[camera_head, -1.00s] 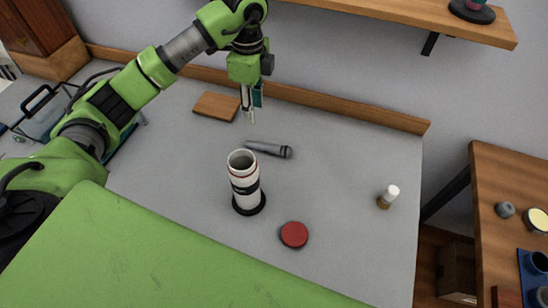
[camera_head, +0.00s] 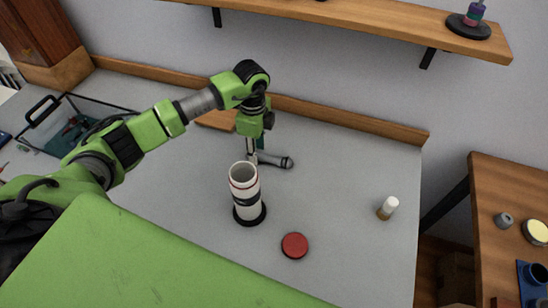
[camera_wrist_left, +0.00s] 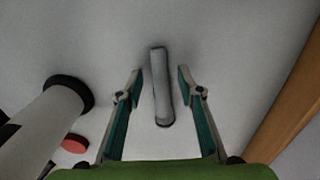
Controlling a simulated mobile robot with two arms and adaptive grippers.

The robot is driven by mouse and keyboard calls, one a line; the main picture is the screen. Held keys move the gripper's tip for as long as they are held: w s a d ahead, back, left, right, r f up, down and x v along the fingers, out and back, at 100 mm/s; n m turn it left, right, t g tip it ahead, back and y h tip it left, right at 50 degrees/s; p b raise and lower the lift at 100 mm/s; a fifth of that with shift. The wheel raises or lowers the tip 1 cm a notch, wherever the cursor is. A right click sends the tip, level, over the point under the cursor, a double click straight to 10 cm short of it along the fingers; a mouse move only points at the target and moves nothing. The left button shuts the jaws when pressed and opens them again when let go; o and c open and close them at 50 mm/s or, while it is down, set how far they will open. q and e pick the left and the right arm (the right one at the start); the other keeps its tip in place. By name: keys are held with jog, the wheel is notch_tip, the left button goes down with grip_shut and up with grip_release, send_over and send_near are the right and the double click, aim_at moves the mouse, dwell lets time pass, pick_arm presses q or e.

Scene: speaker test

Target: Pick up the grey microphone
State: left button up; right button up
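The grey microphone (camera_head: 274,160) lies on the grey tabletop behind the white cylinder, its darker head to the right. My left gripper (camera_head: 251,158) is at its left part in the head view, fingers pointing down. In the left wrist view the microphone (camera_wrist_left: 161,88) lies lengthwise between the two open fingers (camera_wrist_left: 160,82), with a gap on both sides. The fingers do not touch it there. My right gripper is not in view.
The white cylinder (camera_head: 244,186) stands on a black base just in front of the microphone. A red disc (camera_head: 294,246), a small white-capped bottle (camera_head: 388,207) and a wooden block (camera_head: 216,120) are also on the table. A wooden ledge (camera_head: 345,118) runs along the back.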

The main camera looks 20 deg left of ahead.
pick_arm(q)
jog(key=shift+f, duration=0.75)
grip_shut()
jog(key=shift+r, duration=0.1)
